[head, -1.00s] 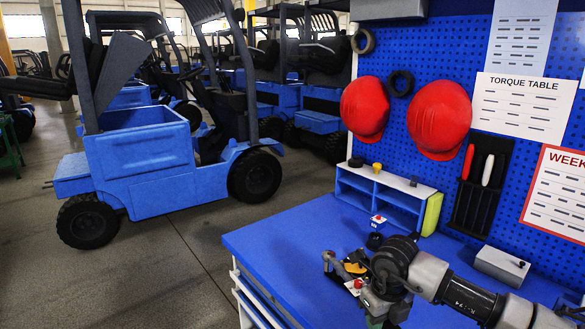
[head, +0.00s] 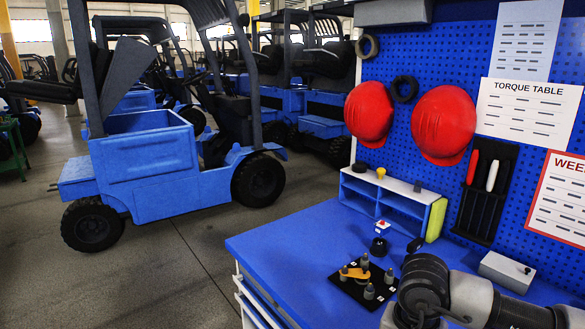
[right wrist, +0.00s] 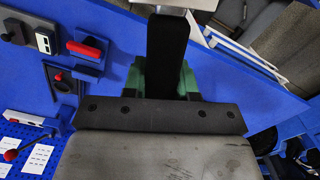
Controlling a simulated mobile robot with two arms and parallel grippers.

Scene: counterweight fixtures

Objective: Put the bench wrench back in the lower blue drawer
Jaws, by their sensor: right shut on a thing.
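My right gripper (right wrist: 173,20) points away from the camera in the right wrist view, a black finger in front with green parts behind it. It is shut on a pale piece (right wrist: 175,4) across the fingertips, cut by the top edge, which looks like the bench wrench. Most of the wrench is out of sight. In the head view my right arm reaches over the bench's front and the gripper is below the picture. The blue drawers (head: 262,303) with pale edges show at the bench's left side; I cannot tell which is the lower one. My left gripper is not in view.
A black board (head: 361,287) with several grey pegs and a yellow piece lies on the blue bench (head: 290,240). Open floor lies left, before a blue forklift (head: 150,165).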

